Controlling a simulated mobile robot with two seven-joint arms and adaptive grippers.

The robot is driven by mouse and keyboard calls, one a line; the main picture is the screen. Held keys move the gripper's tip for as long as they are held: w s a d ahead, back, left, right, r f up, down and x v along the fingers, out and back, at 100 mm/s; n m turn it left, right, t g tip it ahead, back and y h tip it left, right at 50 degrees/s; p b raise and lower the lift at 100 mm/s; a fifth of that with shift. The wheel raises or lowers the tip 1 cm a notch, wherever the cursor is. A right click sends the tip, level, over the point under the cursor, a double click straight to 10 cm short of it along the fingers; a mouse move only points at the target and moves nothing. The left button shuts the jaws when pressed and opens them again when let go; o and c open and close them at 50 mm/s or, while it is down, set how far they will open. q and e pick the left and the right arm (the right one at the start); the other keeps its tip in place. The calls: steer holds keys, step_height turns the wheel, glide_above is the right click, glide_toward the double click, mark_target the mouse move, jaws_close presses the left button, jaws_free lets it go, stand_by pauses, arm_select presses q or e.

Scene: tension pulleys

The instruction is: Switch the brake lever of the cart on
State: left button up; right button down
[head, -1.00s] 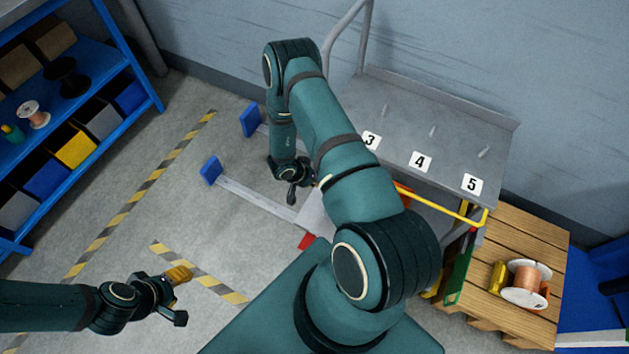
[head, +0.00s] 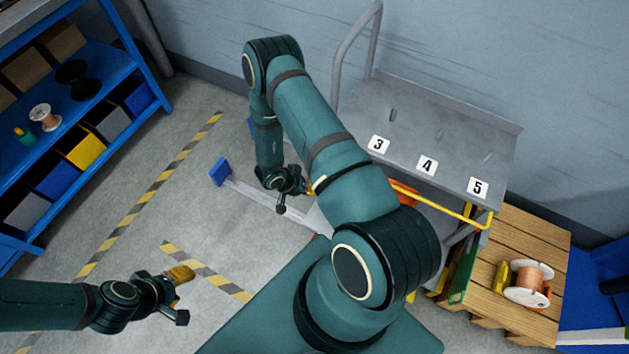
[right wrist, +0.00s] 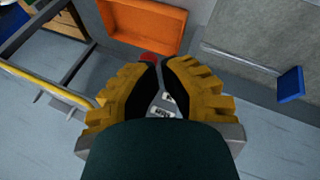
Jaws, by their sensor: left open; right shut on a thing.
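The grey cart (head: 400,101) stands against the wall, with number labels 3, 4 and 5 on its top. Its brake lever (right wrist: 150,58) shows only as a small red end at my right fingertips in the right wrist view. My right gripper (right wrist: 160,64) has its yellow, black-padded fingers closed in on it; the fingers hide most of the lever. Small white labels (right wrist: 168,101) show between the fingers. In the head view my right arm hides this part of the cart. My left gripper (head: 181,274) is open and empty above the floor at the lower left.
An orange bin (right wrist: 145,22) is close beyond my right fingertips. A grey leg with a blue end (head: 219,172) sticks out low. The striped floor between is free.

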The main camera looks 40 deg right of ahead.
steer(key=shift+w+a+r, duration=0.1)
steer(key=shift+a+r, duration=0.1)
steer(key=shift+a, duration=0.55)
steer(key=shift+a+r, duration=0.15)
steer(key=shift+a, duration=0.65)
steer(key=shift+w+a+r, duration=0.1)
steer(key=shift+a+r, duration=0.1)
steer(key=shift+a, duration=0.55)
steer(key=w+a+r+n+t+y, duration=0.3)
steer(key=a+r+n+t+y, duration=0.15)
steer(key=a+r, duration=0.35)
steer(key=s+a+r+n+y, duration=0.5)
steer(key=a+r, duration=0.3)
steer(key=a, duration=0.3)
steer(key=shift+s+r, duration=0.35)
steer(key=shift+s, duration=0.45)
steer(key=shift+d+g, duration=0.1)
steer(key=shift+g, duration=0.15)
